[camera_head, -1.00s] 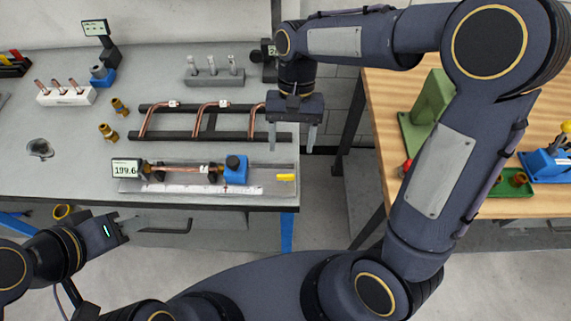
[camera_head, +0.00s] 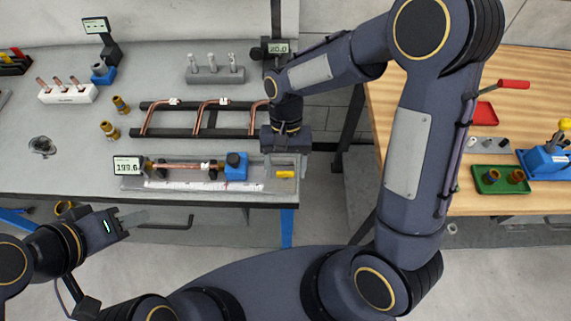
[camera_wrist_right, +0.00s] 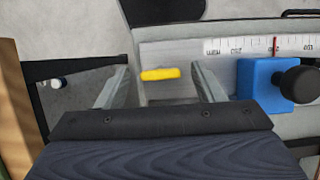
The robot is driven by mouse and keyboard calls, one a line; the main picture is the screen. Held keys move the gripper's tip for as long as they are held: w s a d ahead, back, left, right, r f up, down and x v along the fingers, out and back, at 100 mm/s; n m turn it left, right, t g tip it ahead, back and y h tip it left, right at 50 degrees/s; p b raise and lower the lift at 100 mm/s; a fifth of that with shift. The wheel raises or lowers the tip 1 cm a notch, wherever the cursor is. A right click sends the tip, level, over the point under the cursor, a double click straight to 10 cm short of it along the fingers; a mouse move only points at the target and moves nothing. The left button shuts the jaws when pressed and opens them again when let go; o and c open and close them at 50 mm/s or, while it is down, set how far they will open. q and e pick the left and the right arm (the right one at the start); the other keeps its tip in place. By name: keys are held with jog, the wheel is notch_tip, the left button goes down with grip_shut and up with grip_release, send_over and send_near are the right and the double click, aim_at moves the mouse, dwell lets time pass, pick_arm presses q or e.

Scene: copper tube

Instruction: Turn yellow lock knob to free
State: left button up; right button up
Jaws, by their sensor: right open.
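The yellow lock knob (camera_head: 285,174) is a short bar at the right end of the grey measuring fixture (camera_head: 215,188). It lies crosswise in the right wrist view (camera_wrist_right: 160,74). My right gripper (camera_head: 285,172) points down over it, open. In the right wrist view its fingers (camera_wrist_right: 162,88) stand on either side of the knob, with gaps; I cannot tell whether they are at its height. The blue block with a black knob (camera_head: 236,167) sits left of the gripper in the head view. My left gripper (camera_head: 128,221) is at the lower left, off the bench front, its jaw opening unclear.
A copper tube (camera_head: 180,166) lies in the fixture beside a display reading about 199.6 (camera_head: 127,166). A black rack with bent copper tubes (camera_head: 200,120) stands behind. The wooden table (camera_head: 480,202) on the right holds a green tray (camera_head: 501,180). A gap separates the benches.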

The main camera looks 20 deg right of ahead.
jog(key=shift+c, duration=0.3)
jog(key=c, duration=0.9)
jog(key=shift+n, duration=0.3)
jog(key=n+h, duration=0.1)
jog(key=n, duration=0.2)
jog(key=shift+a+n+h, duration=0.15)
jog(key=shift+n+h, duration=0.15)
jog(key=n, duration=0.2)
jog(key=n+h, duration=0.1)
jog(key=n, duration=0.1)
jog(key=shift+a+n+h, duration=0.1)
jog(key=shift+n+h, duration=0.2)
jog(key=n+t+h+b, duration=0.1)
jog(key=n, duration=0.3)
jog(key=shift+a+n, duration=0.1)
jog(key=shift+n, duration=0.2)
jog(key=shift+s+n+t+h+b, duration=0.15)
jog(key=shift+n+t+h, duration=0.25)
jog(key=shift+n, duration=0.7)
jog(key=shift+n+t+h+b, duration=0.2)
jog(key=shift+n+t, duration=0.4)
jog(key=shift+n, duration=0.5)
